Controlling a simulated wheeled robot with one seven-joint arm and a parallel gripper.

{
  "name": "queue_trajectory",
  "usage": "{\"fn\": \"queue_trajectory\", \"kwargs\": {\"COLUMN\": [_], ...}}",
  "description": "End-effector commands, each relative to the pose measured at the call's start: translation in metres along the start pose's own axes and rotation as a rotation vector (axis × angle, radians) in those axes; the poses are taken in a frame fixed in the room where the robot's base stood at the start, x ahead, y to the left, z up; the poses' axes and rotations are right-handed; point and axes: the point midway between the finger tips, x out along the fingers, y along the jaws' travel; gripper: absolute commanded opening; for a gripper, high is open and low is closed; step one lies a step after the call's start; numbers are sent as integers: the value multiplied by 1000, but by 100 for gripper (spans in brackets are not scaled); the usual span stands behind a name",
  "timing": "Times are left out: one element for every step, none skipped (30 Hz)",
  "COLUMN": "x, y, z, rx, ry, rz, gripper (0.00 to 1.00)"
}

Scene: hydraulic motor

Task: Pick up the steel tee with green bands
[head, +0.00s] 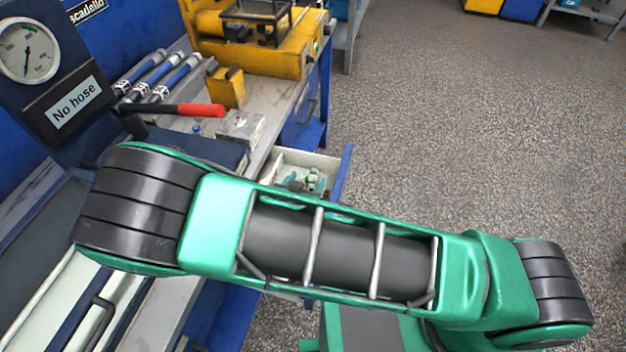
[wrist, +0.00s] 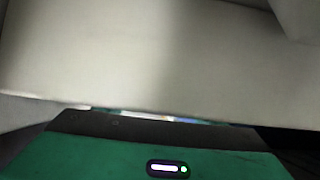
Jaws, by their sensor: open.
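Several small green and metallic fittings (head: 312,181) lie in the open drawer, partly hidden behind my green arm in the head view. They are too small to tell which is the steel tee with green bands. In the wrist view, the green and dark body of my gripper (wrist: 160,140) shows along the bottom, with a small lit indicator. Its fingertips do not show clearly, and nothing is seen held in it. A pale surface fills most of the wrist view very close to my gripper, and no tee can be made out there.
The drawer (head: 343,172) stands pulled out from the blue workbench (head: 312,136). A red-handled lever (head: 200,110), a grey block (head: 240,128) and yellow machinery (head: 255,50) stand on the bench. The speckled floor (head: 460,130) to the right is clear.

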Motion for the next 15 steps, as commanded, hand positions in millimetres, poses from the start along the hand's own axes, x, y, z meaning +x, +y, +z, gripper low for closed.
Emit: {"fn": "queue_trajectory", "kwargs": {"x": [5, 7, 8, 9, 9, 8, 8, 8, 8, 8, 8, 8, 8, 8, 8], "y": [0, 0, 0, 0, 0, 0, 0, 0, 0, 0, 0, 0, 0, 0, 0], "z": [0, 0, 0, 0, 0, 0, 0, 0, 0, 0, 0, 0, 0, 0, 0], "rx": [0, 0, 0, 1, 1, 1, 1, 1, 1, 1, 1, 1, 1, 1, 1], "ry": [1, 0, 0, 0, -1, -1, -1, -1, -1, 0, 0, 0, 0, 0, 0], "rz": [1, 1, 0, 0, -1, -1, -1, -1, -1, -1, 0, 0, 0, 0, 0], "gripper": [63, 63, 63, 63, 63, 63, 63, 63, 58, 51, 44, 34, 27, 20, 12]}}
